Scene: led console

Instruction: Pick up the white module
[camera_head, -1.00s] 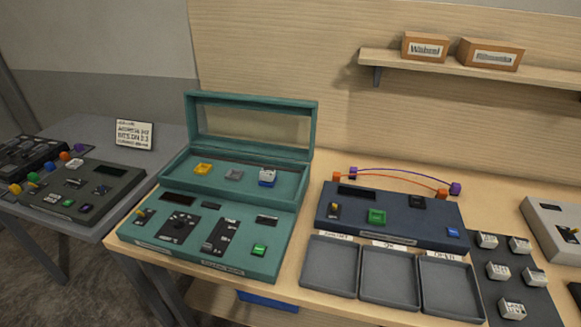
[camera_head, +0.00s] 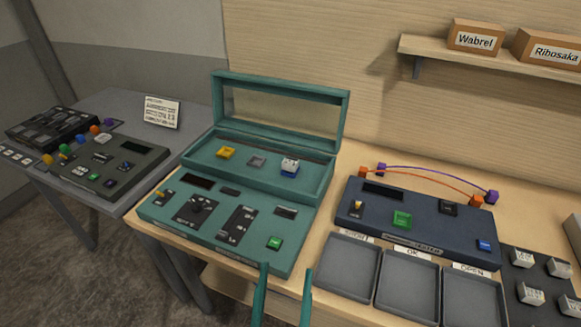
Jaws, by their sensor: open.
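A white module (camera_head: 289,165) with a blue lower part stands in the raised back section of the teal console (camera_head: 160,213), right of a grey piece (camera_head: 257,162) and a yellow piece (camera_head: 226,152). Several other white modules with printed labels (camera_head: 531,294) sit on the dark mat at the far right. A whitish piece (camera_head: 102,138) also shows on the left-hand console. My gripper (camera_head: 285,268) shows as two teal fingers at the bottom edge, apart and empty, in front of the teal console's green button (camera_head: 275,243). The rest of my gripper is out of frame.
The teal console's framed lid (camera_head: 281,82) stands open behind the modules. A dark blue console (camera_head: 420,228) with arched wires and grey trays (camera_head: 347,265) stand to the right. A shelf (camera_head: 420,45) with boxes is above.

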